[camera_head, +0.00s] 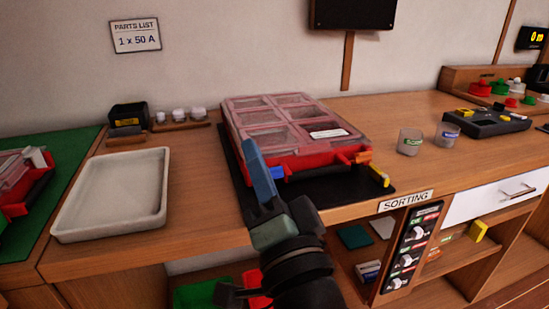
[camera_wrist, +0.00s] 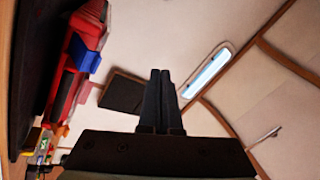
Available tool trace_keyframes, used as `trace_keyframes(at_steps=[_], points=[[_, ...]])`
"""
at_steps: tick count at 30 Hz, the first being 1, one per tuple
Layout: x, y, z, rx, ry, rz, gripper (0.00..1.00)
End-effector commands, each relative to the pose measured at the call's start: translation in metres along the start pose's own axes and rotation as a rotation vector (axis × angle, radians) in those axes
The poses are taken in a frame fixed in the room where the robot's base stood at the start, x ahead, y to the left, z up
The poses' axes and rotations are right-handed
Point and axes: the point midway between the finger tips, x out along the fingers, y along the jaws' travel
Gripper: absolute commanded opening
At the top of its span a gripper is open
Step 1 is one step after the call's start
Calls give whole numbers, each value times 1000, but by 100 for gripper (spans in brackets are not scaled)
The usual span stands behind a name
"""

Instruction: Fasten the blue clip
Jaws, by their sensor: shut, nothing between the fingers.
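A red case with a clear pinkish lid (camera_head: 270,107) lies on a dark mat, its lid down. The blue clip (camera_head: 277,172) is on its front edge at the left, partly hidden by my gripper; I cannot tell if it is fastened. In the wrist view the blue clip (camera_wrist: 88,60) juts from the red side of the case, left of my fingers. An orange clip (camera_head: 362,157) is at the right of the front edge. My gripper (camera_head: 250,148) is shut and empty, just left of the blue clip in the head view; its fingertips (camera_wrist: 160,74) touch nothing visible.
A yellow piece (camera_head: 380,177) sits at the mat's right edge. A white tray (camera_head: 65,222) stands to the left, two small cups (camera_head: 410,142) to the right. The wooden counter's front edge and open shelves lie below.

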Motion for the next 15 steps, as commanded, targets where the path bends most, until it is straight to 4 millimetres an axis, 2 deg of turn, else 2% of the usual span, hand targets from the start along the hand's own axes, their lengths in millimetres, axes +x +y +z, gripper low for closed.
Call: trace_keyframes(at_steps=[1,8,15], points=[[-1,9,3,142,-33,25,0],[-29,51,25,815,-105,92,0],[-76,81,30,1512,-53,118,0]])
